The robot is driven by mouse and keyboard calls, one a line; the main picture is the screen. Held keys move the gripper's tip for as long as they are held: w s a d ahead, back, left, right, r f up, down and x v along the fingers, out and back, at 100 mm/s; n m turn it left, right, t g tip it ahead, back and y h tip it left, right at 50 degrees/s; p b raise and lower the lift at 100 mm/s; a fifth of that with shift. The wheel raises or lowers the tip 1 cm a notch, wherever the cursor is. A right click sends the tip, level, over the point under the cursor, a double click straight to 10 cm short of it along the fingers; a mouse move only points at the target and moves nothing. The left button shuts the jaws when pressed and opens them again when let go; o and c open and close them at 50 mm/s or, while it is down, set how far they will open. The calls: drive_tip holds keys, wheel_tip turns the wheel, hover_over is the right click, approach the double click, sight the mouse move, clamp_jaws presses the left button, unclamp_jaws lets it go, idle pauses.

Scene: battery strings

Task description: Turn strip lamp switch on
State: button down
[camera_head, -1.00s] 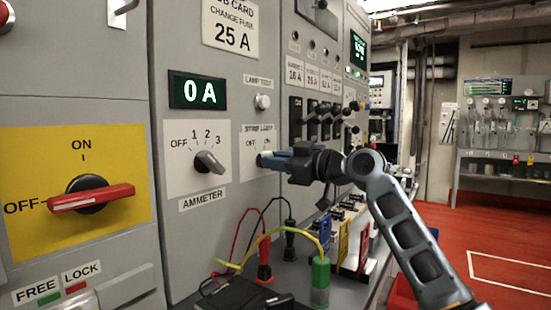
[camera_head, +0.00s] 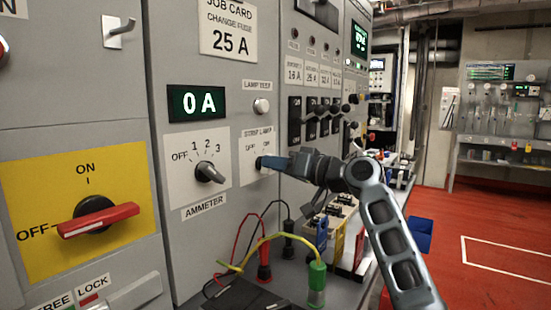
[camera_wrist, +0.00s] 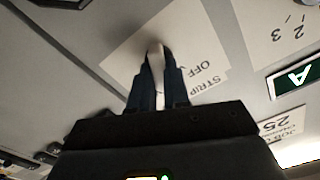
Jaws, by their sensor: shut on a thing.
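The strip lamp switch sits on a pale plate (camera_head: 248,172) on the grey cabinet front, below the lamp test button. The plate is marked STRIP LAMP, with OFF at the left. My gripper (camera_head: 262,163) reaches in from the right, its blue fingers at the plate and covering the switch.
The ammeter knob (camera_head: 209,172) is close to the left, under a display (camera_head: 197,103) reading 0 A. The lamp test button (camera_head: 261,106) is just above. Red, black and green-yellow leads stand on the shelf below. A large red switch handle (camera_head: 98,220) is further left.

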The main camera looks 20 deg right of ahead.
drive_tip(key=shift+m, duration=0.5)
drive_tip(key=c, duration=1.1)
unclamp_jaws()
drive_tip(key=v, duration=0.7)
drive_tip(key=shift+s+d, duration=0.25)
